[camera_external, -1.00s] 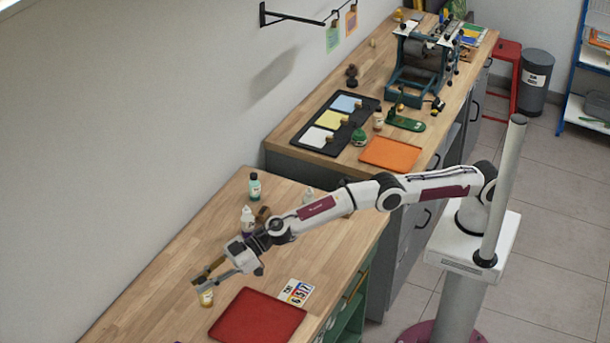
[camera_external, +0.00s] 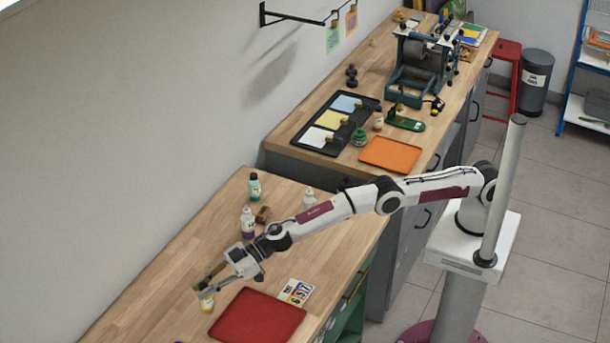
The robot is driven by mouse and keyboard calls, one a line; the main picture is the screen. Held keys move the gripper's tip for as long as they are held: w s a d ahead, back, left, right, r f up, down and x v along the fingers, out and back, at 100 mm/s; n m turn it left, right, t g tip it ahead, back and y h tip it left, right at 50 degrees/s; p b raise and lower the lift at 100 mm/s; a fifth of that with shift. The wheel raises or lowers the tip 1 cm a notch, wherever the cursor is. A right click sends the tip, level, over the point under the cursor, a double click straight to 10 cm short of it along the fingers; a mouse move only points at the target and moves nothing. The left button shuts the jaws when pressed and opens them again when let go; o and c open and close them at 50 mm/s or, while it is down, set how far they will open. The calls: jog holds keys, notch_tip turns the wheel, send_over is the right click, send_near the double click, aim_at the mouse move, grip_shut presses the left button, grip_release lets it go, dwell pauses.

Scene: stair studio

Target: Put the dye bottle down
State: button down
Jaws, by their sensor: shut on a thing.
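A small bottle with a yellowish body (camera_external: 207,303) is at the left of the near wooden bench, left of the red tray. My gripper (camera_external: 207,288) is shut on its upper part, and the fingers hide its top. The bottle looks upright. I cannot tell whether its base touches the bench. The bottle's label is too small to read.
The near bench also holds a red tray (camera_external: 257,317), a numbered card (camera_external: 295,292), a teal bottle (camera_external: 254,187), a purple-labelled white bottle (camera_external: 248,222), another pale bottle (camera_external: 309,198) and a brown object (camera_external: 263,215). Bare wood lies left of the gripper.

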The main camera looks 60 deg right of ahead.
jog(key=shift+f, duration=1.7)
jog(key=c, duration=1.9)
grip_release()
jog(key=shift+f, duration=0.15)
jog(key=shift+r, duration=0.2)
jog(key=shift+s+d+r, duration=0.15)
jog(key=shift+s+d, duration=0.15)
jog(key=shift+d, duration=0.15)
jog(key=shift+s+d, duration=0.2)
jog(key=shift+d, duration=0.1)
jog(key=shift+s+d, duration=0.1)
jog(key=s+d, duration=0.5)
jog(key=d, duration=0.4)
jog(key=shift+s+d, duration=0.2)
jog(key=shift+d, duration=0.1)
